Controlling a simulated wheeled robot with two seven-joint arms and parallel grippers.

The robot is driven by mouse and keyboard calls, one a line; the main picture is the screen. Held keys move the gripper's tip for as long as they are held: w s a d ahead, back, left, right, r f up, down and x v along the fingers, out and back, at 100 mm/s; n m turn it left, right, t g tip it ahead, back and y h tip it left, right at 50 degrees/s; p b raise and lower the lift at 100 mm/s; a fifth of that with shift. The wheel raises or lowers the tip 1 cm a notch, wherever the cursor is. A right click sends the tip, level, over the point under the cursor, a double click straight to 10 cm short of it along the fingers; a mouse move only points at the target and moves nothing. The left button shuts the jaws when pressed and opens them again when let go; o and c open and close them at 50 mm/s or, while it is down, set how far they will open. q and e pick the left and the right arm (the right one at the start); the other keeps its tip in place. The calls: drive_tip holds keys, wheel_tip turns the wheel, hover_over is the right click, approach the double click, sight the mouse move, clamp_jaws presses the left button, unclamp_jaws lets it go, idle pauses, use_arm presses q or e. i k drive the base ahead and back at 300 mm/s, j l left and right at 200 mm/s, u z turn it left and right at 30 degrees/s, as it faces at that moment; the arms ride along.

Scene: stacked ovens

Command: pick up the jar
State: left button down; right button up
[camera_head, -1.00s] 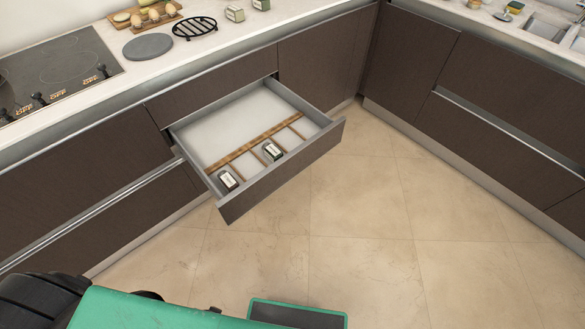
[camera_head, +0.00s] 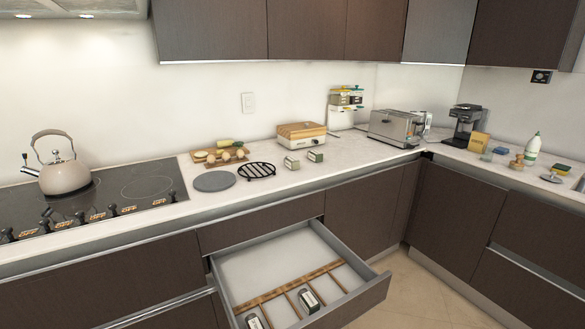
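An open drawer (camera_head: 375,287) below the counter holds two small dark, jar-like containers with white labels. One container (camera_head: 308,300) lies in a middle compartment. The other (camera_head: 254,322) lies in a compartment farther left and is partly cut off by the bottom edge. Two small pale containers with dark green markings, a left one (camera_head: 292,162) and a right one (camera_head: 316,156), stand on the counter. I cannot tell for sure which of these is the task's jar. Neither of my grippers is in view.
The counter holds a kettle (camera_head: 65,172) on the cooktop (camera_head: 146,187), a grey round board (camera_head: 214,181), a black trivet (camera_head: 257,170), a food board (camera_head: 203,162), a wooden-topped box (camera_head: 302,134) and a toaster (camera_head: 392,129). The drawer juts out over clear floor (camera_head: 425,290).

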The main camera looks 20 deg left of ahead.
sight(292, 163)
drive_tip(key=i+j+u, duration=0.1)
drive_tip(key=i+j, duration=0.5)
drive_tip(key=j, duration=0.2)
drive_tip(key=i+j+u, duration=0.1)
drive_tip(key=i+j, duration=0.5)
drive_tip(key=j, duration=0.15)
